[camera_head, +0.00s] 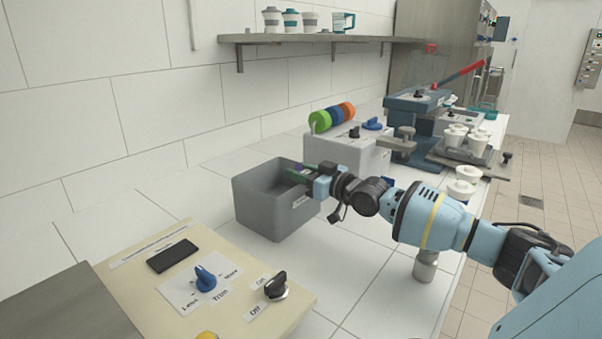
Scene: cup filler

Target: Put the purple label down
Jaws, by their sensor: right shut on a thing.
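My right gripper (311,174) is at the right rim of the grey bin (262,205), with its fingers pointing left over the bin's opening. It is shut on the purple label (298,167), of which only a small purple patch shows at the fingertips. A thin green piece shows beside the fingers. The gripper hides most of the label, and I cannot tell whether it touches the bin. My left gripper is not in view.
A control panel (140,282) with knobs is in front. A press (415,120) and white cups (461,188) are at right. A shelf (300,38) holds cups.

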